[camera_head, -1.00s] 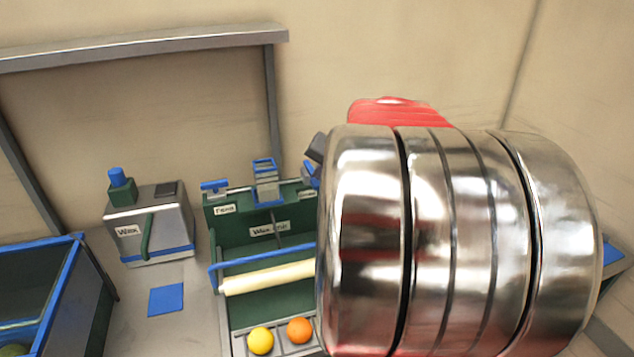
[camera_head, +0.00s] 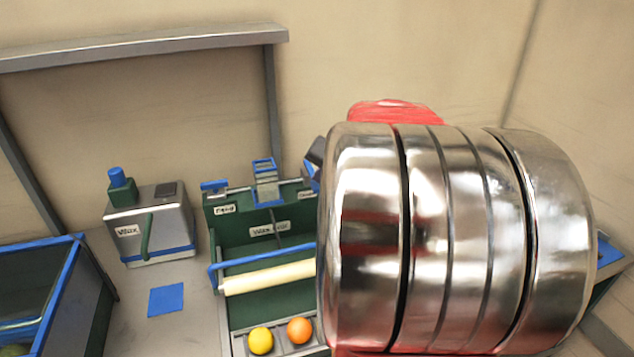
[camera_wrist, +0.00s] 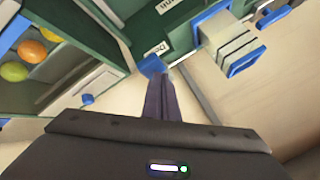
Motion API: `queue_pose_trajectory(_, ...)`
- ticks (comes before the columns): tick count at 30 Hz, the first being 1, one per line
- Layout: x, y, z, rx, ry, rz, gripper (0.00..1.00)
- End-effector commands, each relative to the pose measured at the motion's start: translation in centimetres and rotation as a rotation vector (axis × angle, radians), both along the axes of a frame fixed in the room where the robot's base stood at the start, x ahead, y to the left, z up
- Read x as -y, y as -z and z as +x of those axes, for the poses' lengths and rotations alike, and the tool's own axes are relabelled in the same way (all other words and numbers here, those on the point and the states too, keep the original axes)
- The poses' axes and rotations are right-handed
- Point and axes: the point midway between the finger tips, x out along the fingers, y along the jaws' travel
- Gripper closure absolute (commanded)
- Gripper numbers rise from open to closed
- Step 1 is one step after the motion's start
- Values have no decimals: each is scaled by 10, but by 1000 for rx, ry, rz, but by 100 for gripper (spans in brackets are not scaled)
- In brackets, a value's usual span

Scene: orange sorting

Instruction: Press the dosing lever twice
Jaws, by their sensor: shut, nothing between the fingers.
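In the wrist view my gripper (camera_wrist: 160,82) is shut, its dark fingers together and empty. Its tips are at a small blue piece (camera_wrist: 152,66) on the front of the green machine, below a label that seems to start with "D". This blue piece looks like the dosing lever; I cannot tell whether the tips touch it or only overlap it. In the head view the green machine (camera_head: 235,214) stands at centre, its right part hidden behind my arm. My gripper is hidden there too.
A yellow ball (camera_head: 260,340) and an orange ball (camera_head: 299,330) lie in the machine's front tray. A cream roller (camera_head: 268,278) lies behind them. A grey box labelled "Wax" (camera_head: 170,218) with a green handle stands left, near a blue-rimmed bin (camera_head: 78,262).

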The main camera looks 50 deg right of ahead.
Motion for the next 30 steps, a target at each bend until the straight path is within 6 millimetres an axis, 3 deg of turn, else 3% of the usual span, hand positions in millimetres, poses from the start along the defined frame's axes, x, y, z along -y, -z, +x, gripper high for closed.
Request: queue_pose_trajectory(30,0,9,0,-1,0,1,100)
